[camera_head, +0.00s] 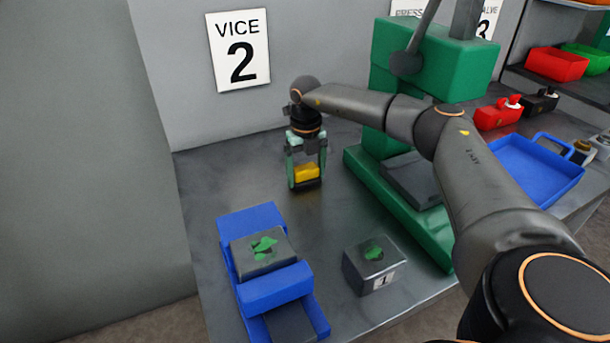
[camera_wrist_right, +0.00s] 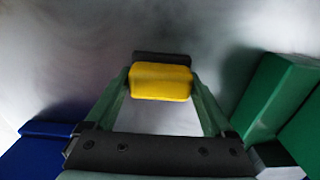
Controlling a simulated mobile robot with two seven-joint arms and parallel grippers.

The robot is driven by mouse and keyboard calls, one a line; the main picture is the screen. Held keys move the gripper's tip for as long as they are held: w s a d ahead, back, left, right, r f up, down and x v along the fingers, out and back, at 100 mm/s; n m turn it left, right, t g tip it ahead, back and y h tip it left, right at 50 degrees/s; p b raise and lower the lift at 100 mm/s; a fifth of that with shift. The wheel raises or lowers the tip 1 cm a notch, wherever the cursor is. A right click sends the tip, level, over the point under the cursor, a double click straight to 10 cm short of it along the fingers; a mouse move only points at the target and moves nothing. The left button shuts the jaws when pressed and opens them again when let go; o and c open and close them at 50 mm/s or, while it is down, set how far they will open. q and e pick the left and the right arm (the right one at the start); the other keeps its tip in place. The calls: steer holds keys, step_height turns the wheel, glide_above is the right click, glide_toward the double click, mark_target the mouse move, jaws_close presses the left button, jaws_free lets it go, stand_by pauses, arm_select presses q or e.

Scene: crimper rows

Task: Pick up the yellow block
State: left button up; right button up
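The yellow block (camera_head: 306,172) is between the two fingers of my right gripper (camera_head: 307,174), over the grey bench behind the blue vice. In the right wrist view, the yellow block (camera_wrist_right: 161,82) fills the gap between the green fingertips of my right gripper (camera_wrist_right: 161,84), which meet it on both sides. A dark piece (camera_wrist_right: 161,57) shows along the block's far side. I cannot tell whether it is part of the block, or whether the block is clear of the bench. My left gripper is not in view.
A blue vice (camera_head: 275,287) holds a grey block with green pieces. A grey block marked 1 (camera_head: 372,278) stands to its right. A green press (camera_head: 400,205) and a blue tray (camera_head: 545,190) stand further right. A wall with sign VICE 2 (camera_head: 239,50) rises behind.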

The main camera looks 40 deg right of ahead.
mark_target(305, 167)
steer(key=c, duration=0.9)
steer(key=shift+r, duration=0.15)
steer(key=shift+r, duration=0.3)
step_height(305, 167, up, 2)
steer(key=shift+w+r, duration=0.1)
steer(key=s+a+r+b, duration=0.1)
steer(key=s+a+r, duration=0.8)
steer(key=a+r, duration=0.1)
steer(key=shift+s+a+b, duration=0.2)
steer(key=shift+s+b, duration=0.05)
steer(key=shift+b, duration=0.1)
